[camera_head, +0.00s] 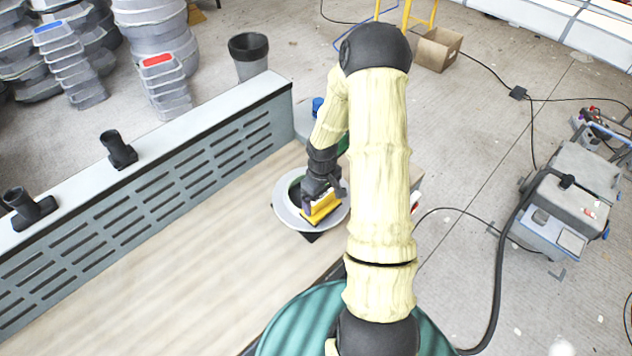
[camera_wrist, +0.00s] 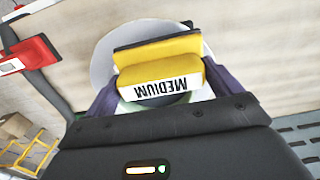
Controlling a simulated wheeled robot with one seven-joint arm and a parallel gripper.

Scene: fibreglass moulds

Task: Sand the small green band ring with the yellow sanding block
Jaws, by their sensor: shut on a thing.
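The yellow sanding block (camera_head: 322,208) is held in my gripper (camera_head: 318,192). In the wrist view the block (camera_wrist: 160,72) shows a white label reading MEDIUM, with the purple-sided fingers (camera_wrist: 158,100) on either side of it. The block is over a light grey round ring piece (camera_head: 290,214) on the table, near its right end. The grey rim also shows in the wrist view (camera_wrist: 105,55). I cannot tell whether the block touches the ring.
A slatted grey panel (camera_head: 150,185) runs along the table's far side. The wooden table top (camera_head: 170,280) is clear to the left. A red and white object (camera_wrist: 30,55) lies at the left in the wrist view. A blue-capped item (camera_head: 317,106) stands behind the arm.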

